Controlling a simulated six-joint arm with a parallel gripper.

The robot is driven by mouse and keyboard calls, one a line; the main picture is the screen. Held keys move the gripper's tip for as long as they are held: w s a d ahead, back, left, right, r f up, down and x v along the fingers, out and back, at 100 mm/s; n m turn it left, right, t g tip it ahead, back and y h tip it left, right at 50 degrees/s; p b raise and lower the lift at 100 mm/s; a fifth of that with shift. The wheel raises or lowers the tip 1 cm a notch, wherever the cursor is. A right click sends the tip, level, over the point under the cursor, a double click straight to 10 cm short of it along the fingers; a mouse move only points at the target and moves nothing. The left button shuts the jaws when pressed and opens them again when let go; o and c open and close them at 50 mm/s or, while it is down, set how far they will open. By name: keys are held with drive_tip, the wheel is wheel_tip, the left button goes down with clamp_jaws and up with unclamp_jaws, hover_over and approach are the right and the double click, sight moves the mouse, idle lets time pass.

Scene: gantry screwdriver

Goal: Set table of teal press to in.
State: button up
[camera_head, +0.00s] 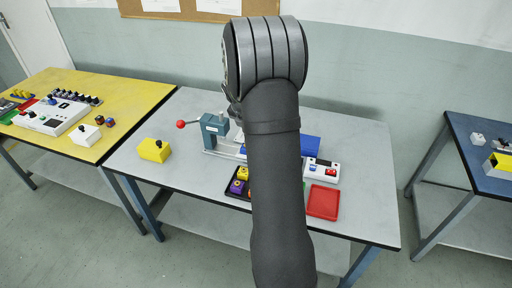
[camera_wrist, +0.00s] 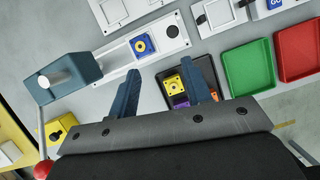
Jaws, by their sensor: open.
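The teal press (camera_head: 214,126) stands on the grey table, left of my arm in the camera_head view, with a red-balled lever (camera_head: 181,124) pointing left. In the wrist view its teal head (camera_wrist: 68,76) is at the left. A pale rail (camera_wrist: 172,34) runs from it to the upper right. The press table, carrying a blue-and-yellow piece (camera_wrist: 142,44), sits on this rail, out from under the head. My gripper (camera_wrist: 160,68) is open and empty, its fingers appearing just below the rail. Contact cannot be told. My arm hides the gripper in the camera_head view.
A black tray (camera_wrist: 207,72) with yellow and purple blocks lies near the right finger. Green (camera_wrist: 249,66) and red (camera_wrist: 298,48) trays lie to the right. A yellow box (camera_head: 155,150) stands left of the press, and a white switch box (camera_head: 321,170) stands right of my arm.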

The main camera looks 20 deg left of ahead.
drive_tip(key=shift+m, duration=0.4)
drive_tip(key=x, duration=0.5)
drive_tip(key=d+x, duration=0.1)
drive_tip(key=x, duration=0.3)
drive_tip(key=s+d+x, duration=0.1)
drive_tip(key=x, duration=0.4)
drive_tip(key=shift+w+d+f, duration=0.1)
drive_tip(key=shift+d+f, duration=0.15)
drive_tip(key=shift+f, duration=0.15)
